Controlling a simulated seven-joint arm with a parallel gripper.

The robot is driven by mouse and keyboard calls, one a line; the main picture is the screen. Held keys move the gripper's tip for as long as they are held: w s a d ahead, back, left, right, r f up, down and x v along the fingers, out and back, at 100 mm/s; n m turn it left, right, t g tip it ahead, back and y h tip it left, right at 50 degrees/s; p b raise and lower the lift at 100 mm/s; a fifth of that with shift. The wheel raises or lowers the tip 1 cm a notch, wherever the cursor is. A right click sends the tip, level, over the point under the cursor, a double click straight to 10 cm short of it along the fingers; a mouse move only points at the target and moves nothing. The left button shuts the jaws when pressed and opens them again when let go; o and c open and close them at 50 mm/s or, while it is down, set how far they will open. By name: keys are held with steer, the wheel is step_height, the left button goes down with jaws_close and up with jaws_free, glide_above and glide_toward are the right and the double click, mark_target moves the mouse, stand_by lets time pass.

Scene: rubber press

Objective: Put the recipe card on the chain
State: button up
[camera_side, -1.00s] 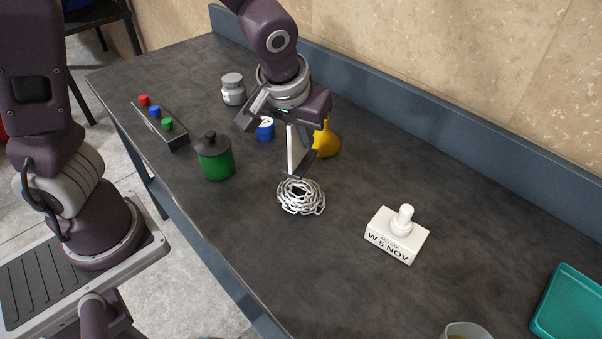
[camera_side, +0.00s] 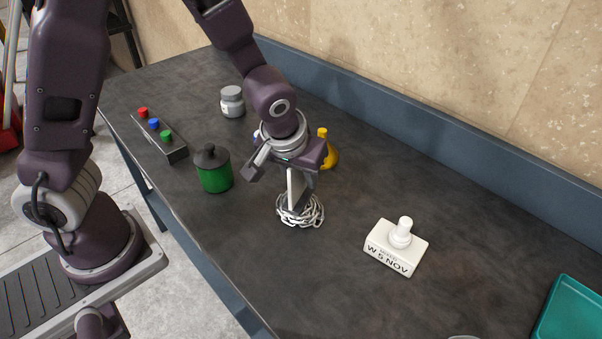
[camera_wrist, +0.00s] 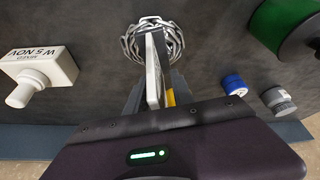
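A silver chain (camera_side: 312,217) lies coiled in a heap on the dark bench. It also shows at the top of the wrist view (camera_wrist: 134,38). My gripper (camera_side: 296,203) points down right over the chain. A thin white slab, which I take for the recipe card (camera_side: 291,188), stands upright between its fingers. In the wrist view the fingers (camera_wrist: 158,65) are close around this card (camera_wrist: 151,75), seen nearly edge-on. The card's lower end overlaps the chain in the picture; I cannot tell whether it touches.
A white block stamp (camera_side: 396,248) stands right of the chain. A green jar (camera_side: 215,178) stands left, a yellow flask (camera_side: 331,157) behind.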

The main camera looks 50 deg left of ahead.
steer(key=shift+r, duration=0.15)
steer(key=v, duration=1.2)
steer(key=s+a+r+m+h, duration=0.1)
steer(key=s+a+r+m, duration=0.1)
steer(key=s, duration=0.6)
steer(key=s+a+r+m+t, duration=0.1)
steer(key=s+a+r+m, duration=0.1)
steer(key=s, duration=0.6)
step_height(320, 180, up, 3)
steer(key=shift+a+f+h, duration=0.15)
steer(key=shift+a+h, duration=0.25)
steer(key=shift+a, duration=0.45)
